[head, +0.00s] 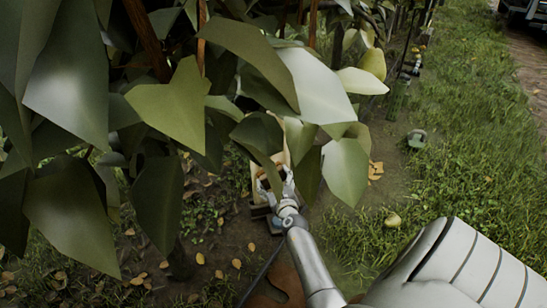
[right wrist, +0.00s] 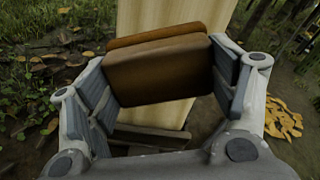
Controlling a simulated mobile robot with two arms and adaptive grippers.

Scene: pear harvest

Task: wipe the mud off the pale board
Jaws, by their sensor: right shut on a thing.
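The pale board (head: 256,183) stands upright low among the leaves in the head view, partly covered by them and by my right gripper (head: 273,186). In the right wrist view the pale board (right wrist: 165,14) rises behind the gripper and continues below it. My right gripper (right wrist: 158,80) is shut on a brown block (right wrist: 155,77), held in front of the board. A darker brown band (right wrist: 158,37) shows along the block's top edge; I cannot tell whether it is mud or part of the block. Whether the block touches the board is unclear. My left gripper is not in view.
Large leaves (head: 178,112) hang over the left and middle of the head view. A pear (head: 392,220) lies on the grass to the right. Orange leaves (right wrist: 282,118) lie right of the board. Open grass (head: 470,150) stretches along the right.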

